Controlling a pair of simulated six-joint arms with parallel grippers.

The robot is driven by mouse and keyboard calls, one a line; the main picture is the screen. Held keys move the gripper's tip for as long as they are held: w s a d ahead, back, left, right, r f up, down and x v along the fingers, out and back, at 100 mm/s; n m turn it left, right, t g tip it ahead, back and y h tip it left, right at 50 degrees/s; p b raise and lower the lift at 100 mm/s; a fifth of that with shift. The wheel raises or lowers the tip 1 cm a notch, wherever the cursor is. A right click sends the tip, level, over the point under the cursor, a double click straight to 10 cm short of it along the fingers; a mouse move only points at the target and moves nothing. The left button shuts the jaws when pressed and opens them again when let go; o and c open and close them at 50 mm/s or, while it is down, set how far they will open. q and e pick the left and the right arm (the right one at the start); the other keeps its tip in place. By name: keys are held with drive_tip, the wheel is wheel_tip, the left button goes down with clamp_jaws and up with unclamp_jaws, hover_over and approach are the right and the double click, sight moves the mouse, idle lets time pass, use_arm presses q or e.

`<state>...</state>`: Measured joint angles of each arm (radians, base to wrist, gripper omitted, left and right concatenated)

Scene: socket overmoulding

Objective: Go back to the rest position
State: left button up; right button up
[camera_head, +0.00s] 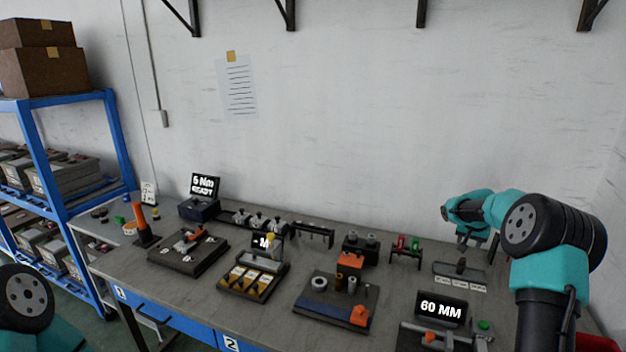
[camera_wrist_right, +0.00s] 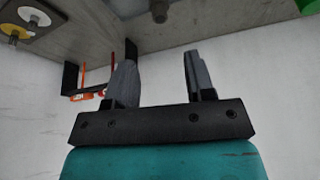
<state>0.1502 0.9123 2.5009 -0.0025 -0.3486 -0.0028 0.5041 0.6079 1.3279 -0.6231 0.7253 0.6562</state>
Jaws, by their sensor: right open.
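My right gripper (camera_head: 471,242) hangs above the back right part of the workbench (camera_head: 385,318), near the wall. In the right wrist view its two fingers (camera_wrist_right: 155,80) stand apart with nothing between them. Part of my left arm shows at the lower left of the head view, but its gripper is out of the picture.
Below my right gripper lies a dark block on a labelled base (camera_head: 460,273). A rack with red and green pieces (camera_head: 405,248) stands to its left. A "60 MM" display (camera_head: 441,309) is in front. Several fixtures fill the bench; a blue shelf (camera_head: 85,200) stands at left.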

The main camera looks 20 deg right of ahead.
sight(463, 259)
drive_tip(key=x, duration=1.1)
drive_tip(key=shift+a, duration=0.1)
drive_tip(key=shift+r, duration=0.15)
drive_tip(key=v, duration=1.2)
drive_tip(key=x, duration=1.2)
drive_tip(key=shift+r, duration=0.1)
wheel_tip(463, 259, up, 3)
drive_tip(key=shift+r, duration=0.2)
drive_tip(key=s+a+r, duration=0.1)
drive_tip(key=s+a, duration=0.7)
drive_tip(key=a, duration=0.1)
drive_tip(key=shift+s+a, duration=0.35)
drive_tip(key=shift+r, duration=0.1)
idle(0.5)
